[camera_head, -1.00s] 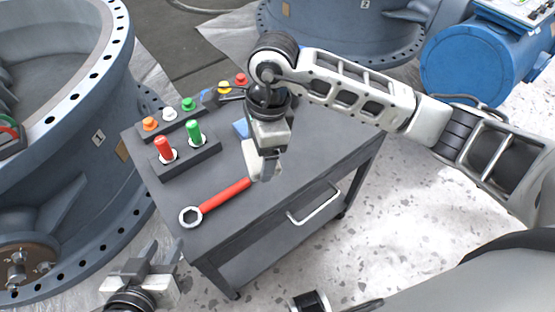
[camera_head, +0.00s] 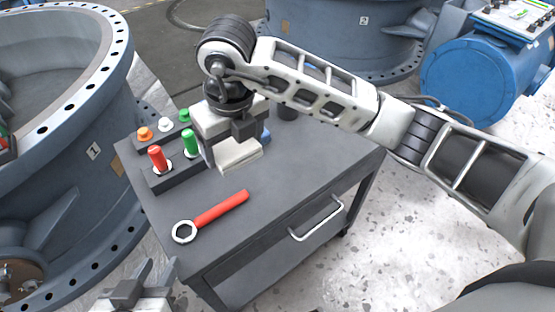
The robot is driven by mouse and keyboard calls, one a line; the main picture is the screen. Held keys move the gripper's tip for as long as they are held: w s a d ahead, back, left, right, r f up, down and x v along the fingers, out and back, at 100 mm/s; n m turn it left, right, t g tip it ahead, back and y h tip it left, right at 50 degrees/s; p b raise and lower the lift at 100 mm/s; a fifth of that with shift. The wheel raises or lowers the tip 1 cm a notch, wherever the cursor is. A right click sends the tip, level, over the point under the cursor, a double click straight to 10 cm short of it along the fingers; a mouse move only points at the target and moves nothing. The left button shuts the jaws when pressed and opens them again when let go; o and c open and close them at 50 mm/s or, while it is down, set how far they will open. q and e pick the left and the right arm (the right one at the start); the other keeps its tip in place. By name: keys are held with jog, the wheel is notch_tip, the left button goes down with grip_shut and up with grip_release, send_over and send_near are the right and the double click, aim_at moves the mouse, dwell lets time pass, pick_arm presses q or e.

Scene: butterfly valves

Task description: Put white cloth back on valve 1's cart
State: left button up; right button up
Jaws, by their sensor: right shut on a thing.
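The white cloth (camera_head: 239,157) shows as a pale folded block at the fingers of my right gripper (camera_head: 240,145). That gripper is shut on it, over the middle of the grey cart's top (camera_head: 290,170). I cannot tell whether the cloth touches the top. The cart stands beside valve 1 (camera_head: 95,151), the large blue-grey ring labelled 1 at left. My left gripper (camera_head: 158,272) is at the lower left edge, in front of the cart, open and empty, partly cut off by the frame.
A red-handled ring wrench (camera_head: 215,213) lies near the cart's front edge. Red (camera_head: 157,158) and green (camera_head: 190,142) pegs stand in a dark block at left, with coloured knobs behind. A blue item (camera_head: 264,135) is partly hidden behind my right gripper. The right side of the top is clear.

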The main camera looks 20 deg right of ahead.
jog(key=w+d+f, duration=0.2)
jog(key=d, duration=0.2)
send_over(276, 167)
jog(key=s, duration=0.1)
jog(key=f, duration=0.5)
jog(key=shift+a+b, duration=0.3)
jog(key=shift+a, duration=0.1)
jog(key=shift+w+d+f, duration=0.1)
jog(key=shift+d+f, duration=0.2)
jog(key=shift+w+d+f, duration=0.1)
jog(key=shift+d+f, duration=0.1)
jog(key=shift+f, duration=1.55)
jog(key=shift+f+b, duration=0.2)
jog(key=shift+b, duration=0.15)
jog(key=o, duration=1)
jog(key=shift+r, duration=0.1)
jog(key=shift+c, duration=0.2)
